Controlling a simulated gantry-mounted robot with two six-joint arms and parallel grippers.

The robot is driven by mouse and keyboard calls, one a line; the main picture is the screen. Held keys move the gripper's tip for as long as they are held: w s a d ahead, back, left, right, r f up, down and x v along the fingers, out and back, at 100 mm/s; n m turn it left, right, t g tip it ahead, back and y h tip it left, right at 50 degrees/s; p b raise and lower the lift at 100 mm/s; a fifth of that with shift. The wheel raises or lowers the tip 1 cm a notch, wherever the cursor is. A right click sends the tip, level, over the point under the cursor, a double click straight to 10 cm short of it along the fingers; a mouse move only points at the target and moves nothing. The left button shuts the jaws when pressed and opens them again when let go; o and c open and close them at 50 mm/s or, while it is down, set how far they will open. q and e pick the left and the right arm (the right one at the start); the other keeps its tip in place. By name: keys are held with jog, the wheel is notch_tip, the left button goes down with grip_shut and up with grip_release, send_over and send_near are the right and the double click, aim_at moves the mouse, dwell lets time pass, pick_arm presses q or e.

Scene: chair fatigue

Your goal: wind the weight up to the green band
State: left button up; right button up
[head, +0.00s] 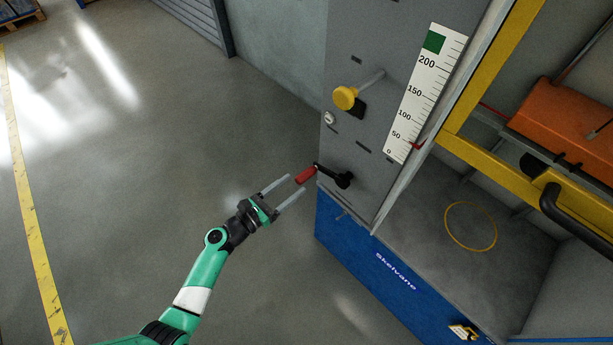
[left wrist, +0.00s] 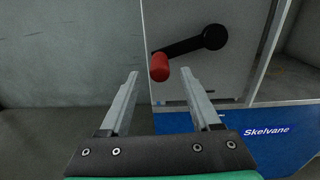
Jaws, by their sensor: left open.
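The crank has a black arm (head: 334,176) and a red handle (head: 306,175), low on the grey machine panel. In the left wrist view the red handle (left wrist: 160,67) lies beyond and between the fingertips, with the black arm (left wrist: 190,42) running up to the right. My left gripper (head: 294,184) is open and empty, its fingertips close to the red handle. A white scale (head: 425,95) carries the green band (head: 434,41) above the 200 mark. A red pointer (head: 418,146) sits low on the scale, between 0 and 50. The weight is not clearly visible. My right gripper is not in view.
A yellow knob (head: 345,97) sticks out of the panel above the crank. A yellow frame (head: 490,80) and an orange block (head: 565,125) stand at the right. A blue base (head: 350,255) is below.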

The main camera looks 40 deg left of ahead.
aim_at(315, 168)
pick_arm(q)
jog(key=w+b, duration=0.1)
jog(key=w, duration=0.4)
jog(key=shift+w+d+f, duration=0.1)
jog(key=shift+w, duration=0.1)
jog(key=shift+w+b, duration=0.3)
jog(key=shift+w, duration=0.3)
jog(key=shift+c, duration=0.3)
grip_shut()
